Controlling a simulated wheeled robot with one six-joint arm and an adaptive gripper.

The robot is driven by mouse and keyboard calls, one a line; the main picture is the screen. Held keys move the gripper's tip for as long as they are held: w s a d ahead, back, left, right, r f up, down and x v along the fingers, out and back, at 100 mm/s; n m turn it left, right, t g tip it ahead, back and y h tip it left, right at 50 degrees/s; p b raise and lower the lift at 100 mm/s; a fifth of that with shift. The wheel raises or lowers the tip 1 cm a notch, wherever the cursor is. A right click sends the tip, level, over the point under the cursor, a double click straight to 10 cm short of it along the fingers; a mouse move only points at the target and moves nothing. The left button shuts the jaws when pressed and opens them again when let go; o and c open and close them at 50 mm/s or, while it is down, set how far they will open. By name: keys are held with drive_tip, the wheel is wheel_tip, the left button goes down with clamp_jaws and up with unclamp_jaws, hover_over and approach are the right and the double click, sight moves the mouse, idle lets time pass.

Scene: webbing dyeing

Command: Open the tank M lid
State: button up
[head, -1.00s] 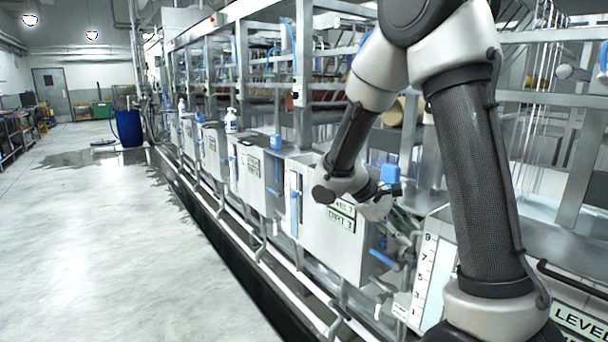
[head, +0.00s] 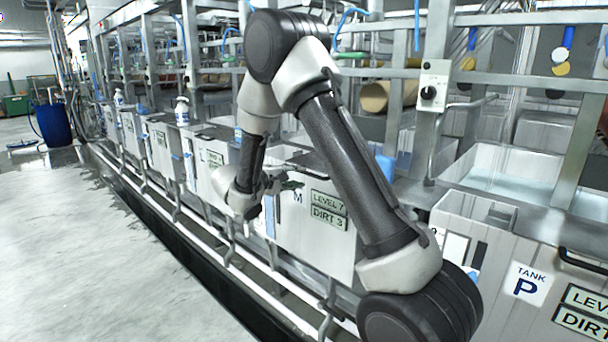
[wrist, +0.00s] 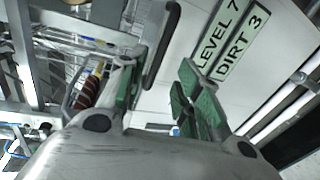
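Tank M (head: 313,238) is a pale box in the middle of the head view, with an M mark and LEVEL 7 and DIRT 3 plates on its front. My arm hides part of it. Its top looks flat and shut, though partly covered by my arm. My gripper (head: 287,186) is at the tank's upper front, near the M mark. In the wrist view my gripper (wrist: 160,92) is open, its green-padded fingers apart and nothing between them. A dark bar handle (wrist: 163,45) lies just beyond the fingertips, closer to the left finger.
Tank P (head: 490,265) stands at the right, with a dark handle on top. More tanks, some with white bottles (head: 182,111), line the row to the left. Metal frame posts rise behind the tanks. The floor (head: 60,260) at the left is clear.

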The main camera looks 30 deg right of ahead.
sight(309, 174)
drive_tip(key=shift+m, duration=0.4)
drive_tip(key=x, duration=0.8)
drive_tip(key=shift+s+r, duration=0.1)
clamp_jaws()
